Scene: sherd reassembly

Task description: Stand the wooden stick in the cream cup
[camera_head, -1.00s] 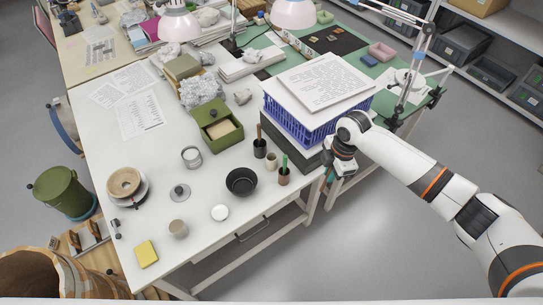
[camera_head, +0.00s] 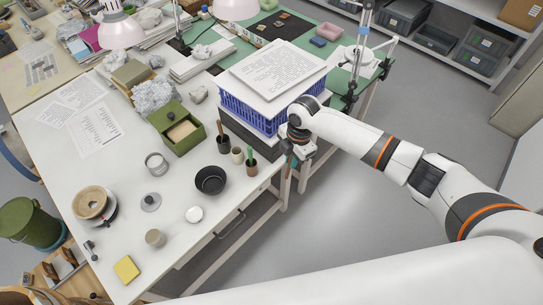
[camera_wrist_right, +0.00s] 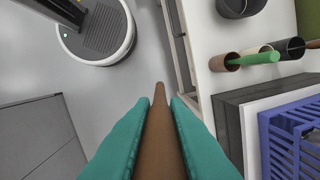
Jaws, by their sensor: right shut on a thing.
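My right gripper (camera_head: 290,166) hangs beyond the front edge of the white table, to the right of the cups. In the right wrist view its teal fingers (camera_wrist_right: 160,125) are shut on the brown wooden stick (camera_wrist_right: 158,130), which points away from the camera over the floor. In the head view the stick is hard to make out. A small cream cup (camera_head: 237,155) stands upright on the table between a dark cup (camera_head: 223,146) holding a brown stick and a brown cup (camera_head: 252,169) holding a green stick. My left gripper is not in view.
A blue crate (camera_head: 262,112) with papers on top rests on dark boxes (camera_head: 250,140) beside the cups.

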